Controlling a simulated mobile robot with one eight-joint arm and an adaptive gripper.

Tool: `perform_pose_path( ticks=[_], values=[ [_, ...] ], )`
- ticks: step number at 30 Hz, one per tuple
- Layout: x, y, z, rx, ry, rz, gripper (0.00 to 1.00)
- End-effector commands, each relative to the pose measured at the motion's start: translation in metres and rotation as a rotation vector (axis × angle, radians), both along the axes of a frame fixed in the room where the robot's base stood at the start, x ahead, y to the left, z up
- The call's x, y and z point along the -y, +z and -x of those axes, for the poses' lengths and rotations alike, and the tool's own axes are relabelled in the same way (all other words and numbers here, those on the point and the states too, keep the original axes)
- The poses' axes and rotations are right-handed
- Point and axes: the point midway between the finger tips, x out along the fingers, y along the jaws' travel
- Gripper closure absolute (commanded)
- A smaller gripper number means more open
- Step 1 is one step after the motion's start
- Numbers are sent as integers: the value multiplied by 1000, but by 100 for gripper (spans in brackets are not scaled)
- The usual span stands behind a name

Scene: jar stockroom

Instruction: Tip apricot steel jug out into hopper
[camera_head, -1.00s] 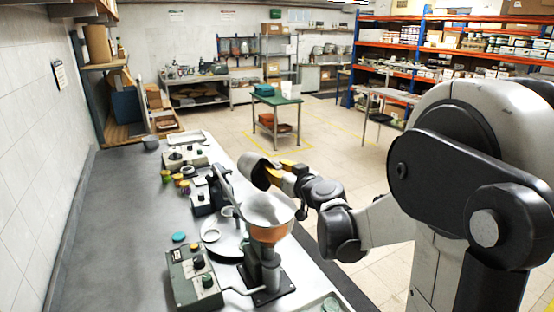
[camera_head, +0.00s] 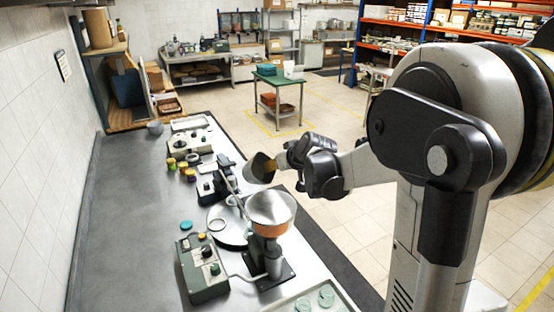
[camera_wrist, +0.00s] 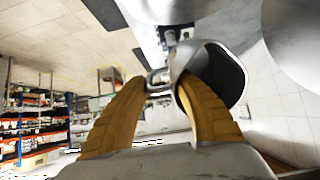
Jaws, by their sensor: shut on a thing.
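The plain grey steel jug (camera_head: 256,171) is held in the air beyond the hopper's far rim in the head view, tilted. My gripper (camera_head: 271,166) is shut on it from the right. In the wrist view the jug (camera_wrist: 183,58) sits between the yellow ribbed fingers (camera_wrist: 160,100), with its dark inside partly showing. Its contents cannot be made out. The hopper is a wide silver bowl (camera_head: 270,207) with an orange band below, on a bench-mounted stand. The bowl's inside looks pale and empty where visible.
A control box (camera_head: 202,268) stands left of the hopper, and a round metal plate (camera_head: 222,232) lies behind it. Small coloured jars (camera_head: 183,168) and other devices line the bench (camera_head: 125,225). A tray with green lids (camera_head: 326,297) is at front right. The bench's left side is clear.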

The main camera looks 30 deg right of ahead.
Motion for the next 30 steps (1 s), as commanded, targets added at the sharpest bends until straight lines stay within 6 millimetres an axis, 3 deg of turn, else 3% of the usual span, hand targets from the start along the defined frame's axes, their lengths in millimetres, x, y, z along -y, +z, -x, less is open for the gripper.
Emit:
perform_pose_path(
  ticks=[30],
  values=[
    [0, 64, 7, -812, -1, -1, 100]
  ],
)
